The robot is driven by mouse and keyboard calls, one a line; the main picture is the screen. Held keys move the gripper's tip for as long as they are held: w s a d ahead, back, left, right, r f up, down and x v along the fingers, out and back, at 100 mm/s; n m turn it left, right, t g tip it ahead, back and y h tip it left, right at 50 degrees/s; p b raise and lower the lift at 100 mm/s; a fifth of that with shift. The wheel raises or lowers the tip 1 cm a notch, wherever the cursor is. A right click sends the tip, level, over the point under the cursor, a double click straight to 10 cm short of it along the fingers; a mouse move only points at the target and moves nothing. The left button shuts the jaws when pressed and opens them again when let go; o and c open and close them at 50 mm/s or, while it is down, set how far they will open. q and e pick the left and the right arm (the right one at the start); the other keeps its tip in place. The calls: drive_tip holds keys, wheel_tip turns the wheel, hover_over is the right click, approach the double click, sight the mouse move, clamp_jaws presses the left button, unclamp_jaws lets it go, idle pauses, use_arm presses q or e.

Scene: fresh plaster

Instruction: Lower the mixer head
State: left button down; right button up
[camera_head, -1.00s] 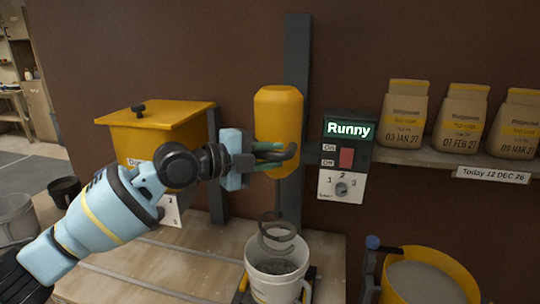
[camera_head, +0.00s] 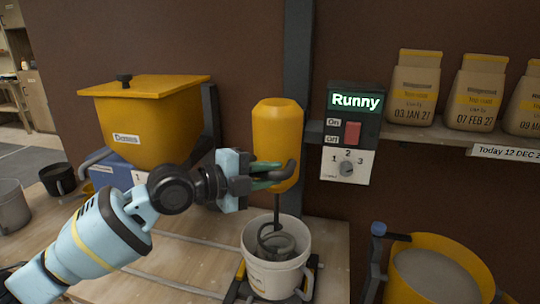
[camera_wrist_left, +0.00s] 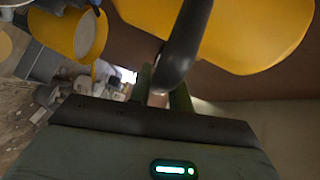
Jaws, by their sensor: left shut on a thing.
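The mixer head (camera_head: 276,135) is a yellow rounded cylinder in front of a dark upright post (camera_head: 298,55). A dark handle (camera_head: 290,172) sticks out near its lower end. My left gripper (camera_head: 268,178) is shut on this handle. In the left wrist view the dark handle (camera_wrist_left: 181,50) passes between the green fingers. The spiral whisk (camera_head: 276,241) hangs below the head, its lower part inside a white bucket (camera_head: 270,280). The whisk's tip is hidden by the bucket wall. My right gripper is not in view.
A control box (camera_head: 350,133) reading "Runny" is on the wall to the right. A yellow hopper (camera_head: 150,130) stands at the left. A yellow tub (camera_head: 450,245) with grey contents is at the lower right. Bags (camera_head: 418,90) stand on a shelf.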

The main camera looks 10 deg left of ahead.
use_arm(q)
wheel_tip(320, 180, down, 9)
drive_tip(key=b, duration=0.4)
drive_tip(key=shift+r, duration=0.15)
drive_tip(key=c, duration=1.4)
unclamp_jaws()
drive_tip(key=shift+o, duration=0.5)
drive_tip(key=shift+r, duration=0.1)
